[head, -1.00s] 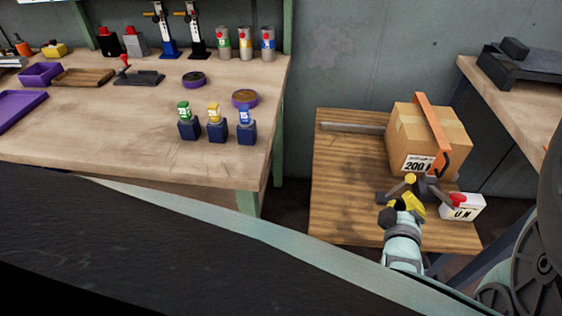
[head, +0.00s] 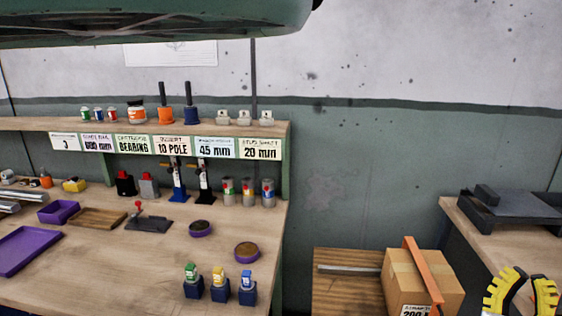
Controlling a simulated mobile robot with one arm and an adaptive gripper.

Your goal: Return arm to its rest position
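My gripper (head: 524,288) shows at the bottom right corner of the head view, with two curved yellow and black fingers spread apart. It is open, with nothing visible between the fingers. It is to the right of the cardboard box (head: 408,277) and in front of the right-hand table. The gripper's base and the rest of the arm below it are cut off by the picture's lower edge.
The cardboard box with an orange handle stands on a small wooden table (head: 345,295). A dark flat device (head: 512,209) sits on the right-hand table (head: 452,212). The left workbench (head: 110,265) holds small tools, purple trays and several colored bottles below a labeled shelf (head: 60,125).

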